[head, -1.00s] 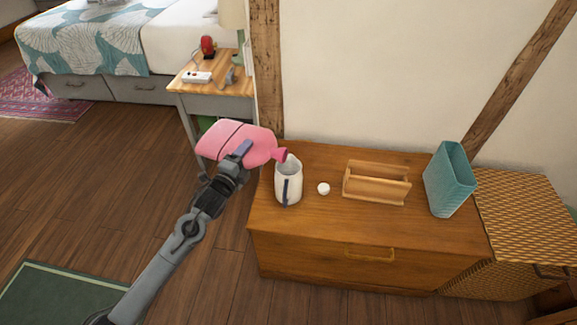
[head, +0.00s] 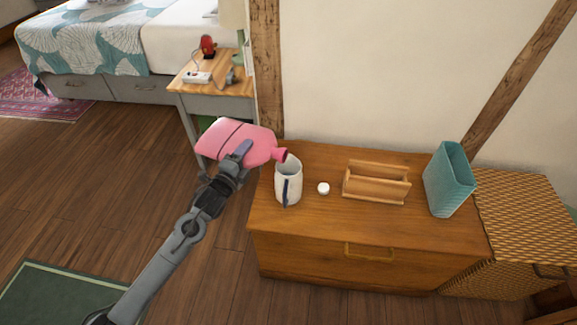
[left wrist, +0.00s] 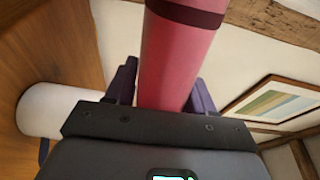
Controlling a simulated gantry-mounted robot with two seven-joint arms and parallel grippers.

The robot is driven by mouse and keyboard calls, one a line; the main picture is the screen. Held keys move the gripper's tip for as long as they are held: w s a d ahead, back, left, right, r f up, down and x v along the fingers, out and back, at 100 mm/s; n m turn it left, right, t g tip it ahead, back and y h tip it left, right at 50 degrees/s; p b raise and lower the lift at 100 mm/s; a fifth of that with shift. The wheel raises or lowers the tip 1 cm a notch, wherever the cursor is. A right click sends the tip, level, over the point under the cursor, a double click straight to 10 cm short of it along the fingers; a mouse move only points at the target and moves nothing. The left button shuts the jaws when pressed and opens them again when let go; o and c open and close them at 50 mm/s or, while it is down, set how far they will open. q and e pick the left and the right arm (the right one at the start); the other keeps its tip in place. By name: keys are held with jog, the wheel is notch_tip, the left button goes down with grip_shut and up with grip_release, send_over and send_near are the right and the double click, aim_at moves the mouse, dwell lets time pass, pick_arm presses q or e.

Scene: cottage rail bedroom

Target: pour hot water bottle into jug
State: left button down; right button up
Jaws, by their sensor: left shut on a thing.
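The pink hot water bottle (head: 228,141) is held by my left gripper (head: 242,150), which is shut on it. In the head view the bottle lies nearly on its side, its neck pointing right and slightly down. The mouth shows at or just above the rim of the white jug (head: 289,187). The jug stands upright at the left end of the wooden chest, its dark blue handle toward the camera. The left wrist view shows the bottle (left wrist: 178,60) between the fingers and the white jug (left wrist: 58,110) at left. No water is visible. My right gripper is not in view.
A small white cap (head: 323,188), a wooden caddy (head: 376,190) and a teal bin (head: 449,180) stand on the wooden chest (head: 330,222), right of the jug. A bedside table (head: 220,88) is behind the bottle. The chest's front strip is clear.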

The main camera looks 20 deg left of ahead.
pick_arm(q)
jog(key=shift+r, duration=0.25)
jog(key=shift+f, duration=0.2)
jog(key=shift+r, duration=0.1)
jog(key=shift+d+r+p, duration=0.1)
jog(key=shift+r+p, duration=0.1)
jog(key=shift+p, duration=0.15)
jog(key=shift+f, duration=0.25)
jog(key=shift+r, duration=0.15)
